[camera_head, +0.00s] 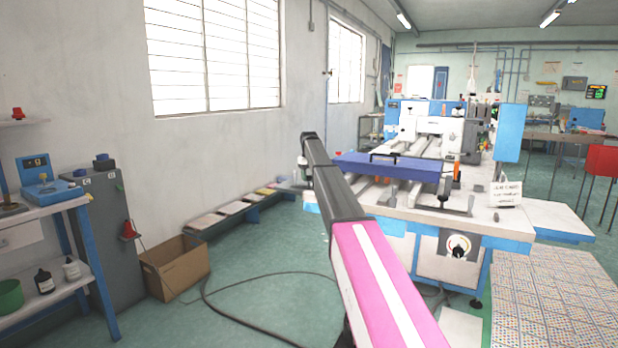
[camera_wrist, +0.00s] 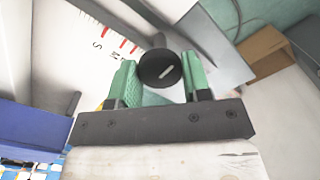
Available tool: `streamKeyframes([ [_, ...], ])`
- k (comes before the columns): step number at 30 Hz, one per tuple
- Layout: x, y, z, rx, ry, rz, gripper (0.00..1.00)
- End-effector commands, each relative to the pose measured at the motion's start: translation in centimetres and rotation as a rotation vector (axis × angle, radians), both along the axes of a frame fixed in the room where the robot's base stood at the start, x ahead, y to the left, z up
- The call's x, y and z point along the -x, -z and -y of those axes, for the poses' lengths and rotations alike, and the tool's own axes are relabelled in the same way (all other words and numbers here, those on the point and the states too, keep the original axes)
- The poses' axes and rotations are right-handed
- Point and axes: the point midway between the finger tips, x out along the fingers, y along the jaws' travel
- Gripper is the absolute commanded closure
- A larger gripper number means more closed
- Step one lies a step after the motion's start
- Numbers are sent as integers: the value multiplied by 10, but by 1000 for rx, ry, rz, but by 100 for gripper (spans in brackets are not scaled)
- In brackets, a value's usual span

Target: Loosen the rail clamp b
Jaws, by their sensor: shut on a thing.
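The knob sits by a white surface (camera_wrist: 88,42) with red ticks and letters. In the head view, my grey and pink arm crosses the middle, and the gripper and the held knob cannot be made out.
A cardboard box (camera_head: 174,268) and cables lie on the floor.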

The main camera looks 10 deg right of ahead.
Motion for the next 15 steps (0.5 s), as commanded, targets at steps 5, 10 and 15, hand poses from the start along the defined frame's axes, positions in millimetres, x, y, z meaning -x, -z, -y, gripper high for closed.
streamKeyframes([
  [5,0,0,0,0,-86,0,80],
  [10,0,0,0,0,-136,0,80],
  [15,0,0,0,0,-156,0,80],
])
